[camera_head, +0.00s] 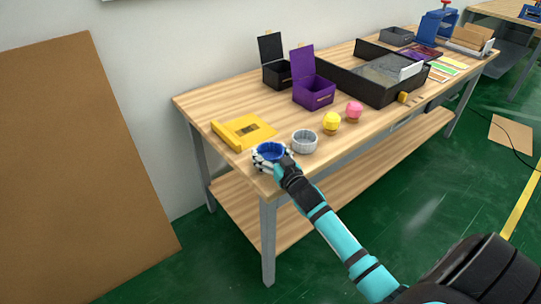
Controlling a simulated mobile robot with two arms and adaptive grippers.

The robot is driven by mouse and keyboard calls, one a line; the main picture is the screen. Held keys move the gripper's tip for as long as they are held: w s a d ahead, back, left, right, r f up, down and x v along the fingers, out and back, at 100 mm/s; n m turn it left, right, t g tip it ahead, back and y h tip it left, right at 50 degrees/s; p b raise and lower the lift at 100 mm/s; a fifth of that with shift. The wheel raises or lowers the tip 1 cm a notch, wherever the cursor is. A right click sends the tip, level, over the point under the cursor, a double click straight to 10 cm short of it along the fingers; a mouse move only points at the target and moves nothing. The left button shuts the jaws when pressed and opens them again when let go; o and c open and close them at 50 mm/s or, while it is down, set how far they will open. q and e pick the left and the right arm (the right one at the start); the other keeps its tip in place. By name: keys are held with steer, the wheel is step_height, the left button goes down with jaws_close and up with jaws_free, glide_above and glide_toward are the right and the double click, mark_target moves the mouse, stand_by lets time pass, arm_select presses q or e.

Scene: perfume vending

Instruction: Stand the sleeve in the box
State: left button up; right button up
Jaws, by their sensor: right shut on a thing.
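A blue round sleeve-like ring (269,151) is at the near left corner of the wooden table. My right gripper (268,158) is shut on it, and the fingers wrap around its side. I cannot tell whether the ring still touches the tabletop. A purple box (314,96) with its lid raised stands farther back on the table. A black box (277,76) with its lid raised stands behind it to the left. The inside of each box is mostly hidden. My left gripper is not in view.
Yellow (331,122) and pink (354,109) round-topped items follow to the right. A yellow holder (243,131) lies behind the gripper. A large black tray (381,92) fills the table's middle.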

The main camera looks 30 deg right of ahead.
steer(key=shift+f, duration=0.55)
steer(key=shift+f, duration=0.1)
steer(key=o, duration=0.8)
